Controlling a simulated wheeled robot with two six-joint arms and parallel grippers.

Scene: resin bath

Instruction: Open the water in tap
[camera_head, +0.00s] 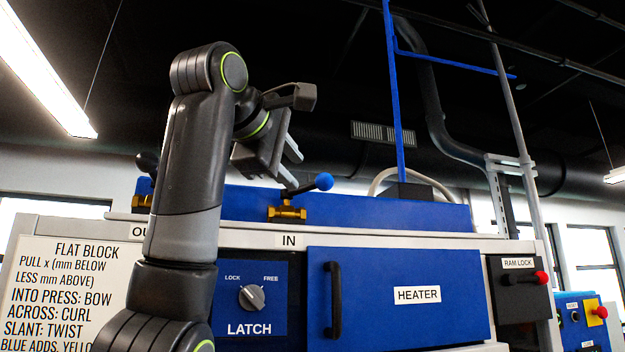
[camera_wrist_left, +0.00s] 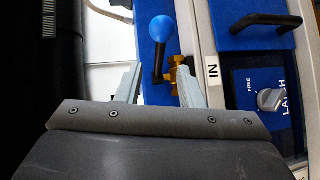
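The IN tap is a brass valve (camera_head: 287,213) on the ledge above the IN label (camera_head: 289,241). Its lever slants up to the right and ends in a blue ball (camera_head: 324,181). The right-hand finger partly overlaps the brass body (camera_wrist_left: 180,72); contact cannot be told. My right gripper is not in view.
The OUT tap, with a black knob (camera_head: 147,163), is partly behind my left arm. Below the ledge are the LATCH dial (camera_head: 252,298) and the blue HEATER door (camera_head: 400,318) with a black handle. A blue post (camera_head: 395,110) rises behind, to the right.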

